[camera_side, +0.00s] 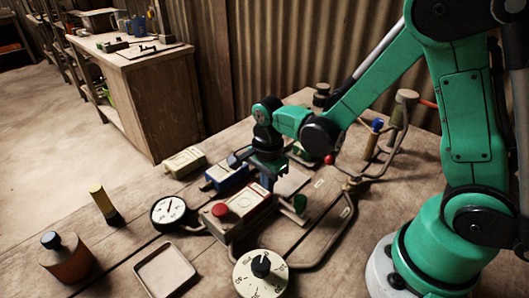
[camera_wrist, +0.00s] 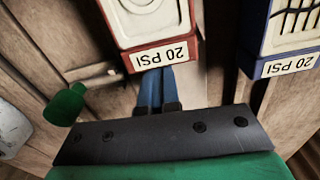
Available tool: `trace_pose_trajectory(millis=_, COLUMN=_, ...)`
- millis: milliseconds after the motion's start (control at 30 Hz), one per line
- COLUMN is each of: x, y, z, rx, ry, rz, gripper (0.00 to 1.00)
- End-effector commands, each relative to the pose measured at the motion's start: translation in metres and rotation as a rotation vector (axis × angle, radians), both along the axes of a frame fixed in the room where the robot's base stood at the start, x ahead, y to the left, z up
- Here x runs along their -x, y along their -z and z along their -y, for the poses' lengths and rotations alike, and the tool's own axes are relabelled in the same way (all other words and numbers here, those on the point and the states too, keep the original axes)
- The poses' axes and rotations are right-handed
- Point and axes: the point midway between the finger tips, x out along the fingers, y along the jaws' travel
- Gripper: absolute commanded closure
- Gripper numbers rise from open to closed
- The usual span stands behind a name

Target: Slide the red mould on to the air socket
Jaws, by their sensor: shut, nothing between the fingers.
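The red mould (camera_side: 240,212) lies on the wooden bench in the side view, among pipes, with a round red knob at its left end. In the wrist view the red mould (camera_wrist: 150,22) is at the top centre, its "20 PSI" label on the end facing me. My gripper (camera_side: 268,183) points down by the far end of the red mould. In the wrist view my gripper (camera_wrist: 157,76) has its blue fingers together, empty, at the labelled end; I cannot tell whether they touch it. I cannot make out the air socket for certain.
A blue mould (camera_side: 227,176) and a cream mould (camera_side: 185,162) lie behind. A gauge (camera_side: 168,212), a dial (camera_side: 260,272) and a shallow tray (camera_side: 164,270) stand nearer.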

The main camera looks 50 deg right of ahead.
Motion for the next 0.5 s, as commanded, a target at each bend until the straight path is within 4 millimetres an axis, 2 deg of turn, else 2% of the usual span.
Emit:
trace_pose_trajectory(millis=167, x=0.001, y=0.000, z=0.006, rx=-0.005, ry=0.002, rz=-0.002, gripper=1.00)
trace_pose_trajectory(millis=333, x=0.003, y=0.000, z=0.039, rx=-0.002, ry=0.010, rz=0.000, gripper=1.00)
trace_pose_trajectory(millis=367, x=0.003, y=-0.002, z=0.044, rx=-0.001, ry=0.007, rz=0.000, gripper=1.00)
trace_pose_trajectory(millis=500, x=0.003, y=-0.028, z=0.040, rx=-0.001, ry=-0.001, rz=0.000, gripper=1.00)
